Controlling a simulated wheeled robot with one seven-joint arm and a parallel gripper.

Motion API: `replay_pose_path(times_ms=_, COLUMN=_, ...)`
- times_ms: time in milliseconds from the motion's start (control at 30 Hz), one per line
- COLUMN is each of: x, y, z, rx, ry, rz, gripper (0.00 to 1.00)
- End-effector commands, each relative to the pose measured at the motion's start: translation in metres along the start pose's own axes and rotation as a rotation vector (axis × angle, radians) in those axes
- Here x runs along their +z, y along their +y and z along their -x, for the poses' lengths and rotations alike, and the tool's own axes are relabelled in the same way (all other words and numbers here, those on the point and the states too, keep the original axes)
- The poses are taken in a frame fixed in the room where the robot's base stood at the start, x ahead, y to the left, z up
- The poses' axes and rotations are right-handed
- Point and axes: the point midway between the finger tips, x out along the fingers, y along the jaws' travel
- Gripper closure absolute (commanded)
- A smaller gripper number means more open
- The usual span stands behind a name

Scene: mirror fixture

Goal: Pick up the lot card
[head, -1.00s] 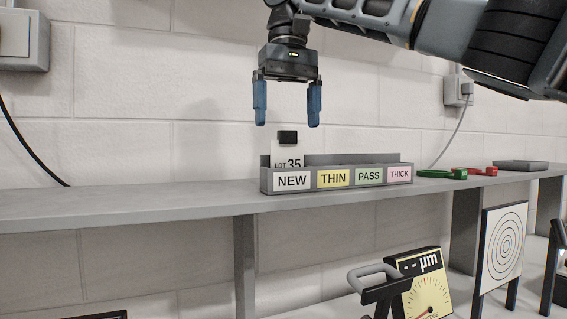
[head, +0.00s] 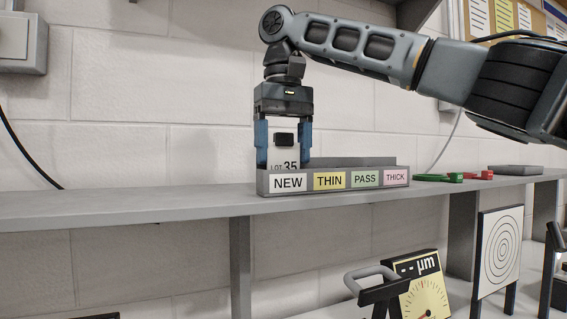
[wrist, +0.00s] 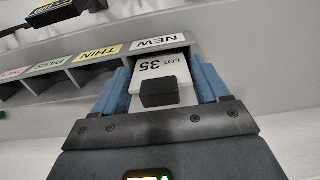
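The lot card (head: 284,158) is a white card reading "LOT 35" with a black tab at its top. It stands upright in the NEW compartment of the grey card rack (head: 335,191). My gripper (head: 284,160) is open, its blue fingers on either side of the card with gaps between. In the wrist view the lot card (wrist: 160,74) and its black tab lie between the open fingers. The card's lower part is hidden by the rack front.
The rack has further compartments labelled THIN, PASS and THICK, which look empty. On the shelf (head: 120,206) to the right are a green item (head: 438,178), a red item (head: 478,175) and a grey block (head: 515,170). Below stand a yellow µm gauge (head: 425,296) and a target board (head: 499,247).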

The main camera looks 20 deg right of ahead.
Motion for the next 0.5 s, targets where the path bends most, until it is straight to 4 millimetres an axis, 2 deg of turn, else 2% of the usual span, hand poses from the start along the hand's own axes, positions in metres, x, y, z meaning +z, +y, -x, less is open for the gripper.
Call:
replay_pose_path(times_ms=33, x=0.0, y=0.0, z=0.0001, rx=0.0, ry=0.0, rz=0.0, gripper=0.31)
replay_pose_path(times_ms=367, x=0.0, y=0.0, z=0.0002, rx=0.0, ry=0.0, rz=0.0, gripper=0.63)
replay_pose_path(times_ms=500, x=0.0, y=0.0, z=0.0003, rx=0.0, ry=0.0, rz=0.0, gripper=0.64)
